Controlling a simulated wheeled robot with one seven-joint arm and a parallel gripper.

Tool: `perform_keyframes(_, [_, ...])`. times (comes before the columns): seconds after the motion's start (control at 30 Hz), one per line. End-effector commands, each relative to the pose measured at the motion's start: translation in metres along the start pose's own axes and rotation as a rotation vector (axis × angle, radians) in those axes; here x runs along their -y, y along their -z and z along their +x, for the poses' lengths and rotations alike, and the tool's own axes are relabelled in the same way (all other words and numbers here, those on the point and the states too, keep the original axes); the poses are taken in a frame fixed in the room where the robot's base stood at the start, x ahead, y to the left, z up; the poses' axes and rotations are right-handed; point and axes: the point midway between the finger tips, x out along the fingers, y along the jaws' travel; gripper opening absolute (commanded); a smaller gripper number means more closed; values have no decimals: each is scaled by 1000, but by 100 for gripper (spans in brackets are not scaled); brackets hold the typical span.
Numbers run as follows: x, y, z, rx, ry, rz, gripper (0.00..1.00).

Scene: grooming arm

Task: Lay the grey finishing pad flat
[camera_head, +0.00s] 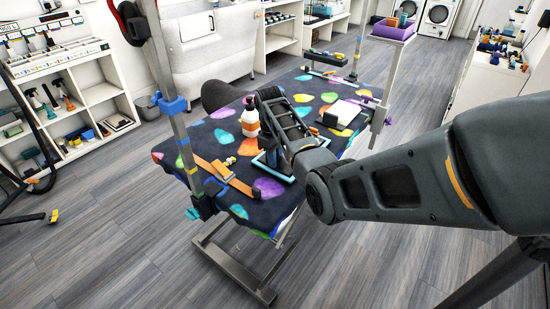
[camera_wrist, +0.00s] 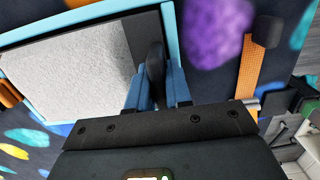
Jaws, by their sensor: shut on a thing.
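In the wrist view a light grey, rough-faced pad (camera_wrist: 70,68) lies within a light blue frame (camera_wrist: 172,30), with a dark grey strip along its right side. My gripper (camera_wrist: 158,88) has its blue fingers closed on a dark rounded tab at that right side. I cannot tell whether the pad rests fully on the surface or is slightly tilted. In the head view my gripper is over the near middle of the patterned table (camera_head: 215,125), where part of the light blue frame (camera_head: 262,168) shows; my arm hides the pad.
A white bottle (camera_head: 250,122) stands behind the frame. An orange strap (camera_head: 222,174) lies to its left, also in the wrist view (camera_wrist: 246,75). A white pad with a dark block (camera_head: 340,114) lies to the right. Metal posts (camera_head: 180,125) rise at the table's edge.

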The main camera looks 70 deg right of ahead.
Motion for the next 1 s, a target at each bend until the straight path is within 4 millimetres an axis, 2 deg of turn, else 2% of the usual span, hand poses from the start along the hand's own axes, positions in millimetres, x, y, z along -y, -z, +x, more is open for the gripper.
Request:
perform_keyframes(0.57, [0,1,5,0,0,0,0])
perform_keyframes(0.6, [0,1,5,0,-1,0,22])
perform_keyframes(0.87, [0,1,5,0,0,0,47])
perform_keyframes(1.0, [0,0,5,0,0,0,49])
